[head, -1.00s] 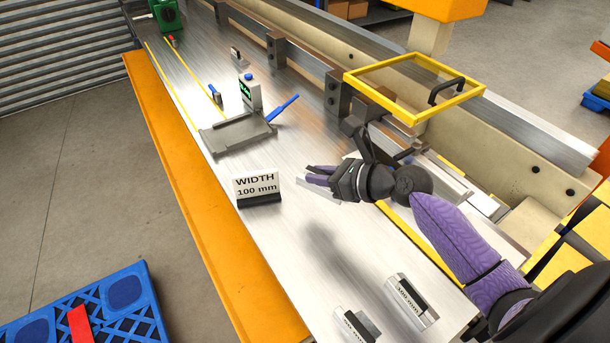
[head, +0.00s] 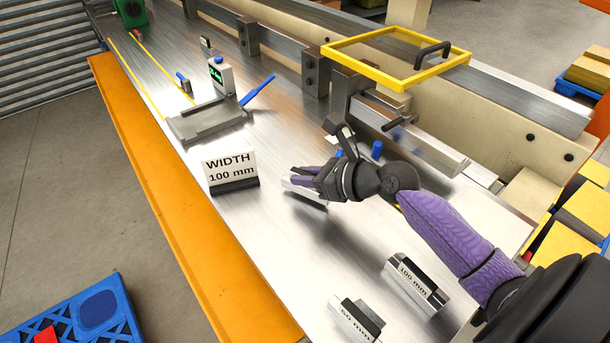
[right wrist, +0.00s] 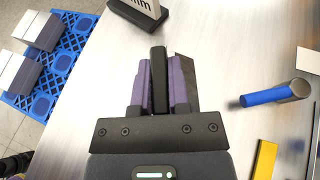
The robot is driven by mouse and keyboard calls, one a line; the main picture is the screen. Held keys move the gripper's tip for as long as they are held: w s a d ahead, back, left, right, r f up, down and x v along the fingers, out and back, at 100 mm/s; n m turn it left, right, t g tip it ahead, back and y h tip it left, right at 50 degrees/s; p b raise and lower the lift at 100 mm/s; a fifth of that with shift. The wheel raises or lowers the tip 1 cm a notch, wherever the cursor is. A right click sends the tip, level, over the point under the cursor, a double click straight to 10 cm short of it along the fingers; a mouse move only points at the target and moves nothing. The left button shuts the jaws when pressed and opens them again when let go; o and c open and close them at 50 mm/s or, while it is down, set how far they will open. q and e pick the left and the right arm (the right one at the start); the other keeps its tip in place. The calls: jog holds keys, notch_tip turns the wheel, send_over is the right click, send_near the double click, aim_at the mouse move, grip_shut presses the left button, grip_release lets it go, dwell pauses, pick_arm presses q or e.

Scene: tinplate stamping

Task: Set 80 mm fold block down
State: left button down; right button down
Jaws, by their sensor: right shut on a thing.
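My right gripper (head: 304,176) is shut on the 80 mm fold block (head: 310,197), low over the bench just right of the width sign. In the right wrist view the purple fingers (right wrist: 159,85) pinch the dark grip of the block (right wrist: 158,62), and its grey metal body (right wrist: 186,78) shows beside them. The size marking on the held block is hidden. I cannot tell whether its underside touches the bench. My left gripper is not in view.
A "WIDTH 100 mm" sign (head: 231,170) stands left of the gripper. A 100 mm block (head: 416,284) and a 60 mm block (head: 356,319) lie nearer on the steel bench (head: 285,245). A blue-handled tool (right wrist: 265,95) lies right. The bench between is clear.

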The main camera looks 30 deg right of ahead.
jog(key=shift+f, duration=0.5)
dwell(0.4)
jog(key=c, duration=0.5)
grip_release()
jog(key=p+v, duration=0.3)
jog(key=v, duration=0.6)
jog(key=shift+s, duration=0.15)
jog(key=shift+s+d+r, duration=0.15)
jog(key=shift+s+d, duration=0.05)
jog(key=shift+s, duration=0.05)
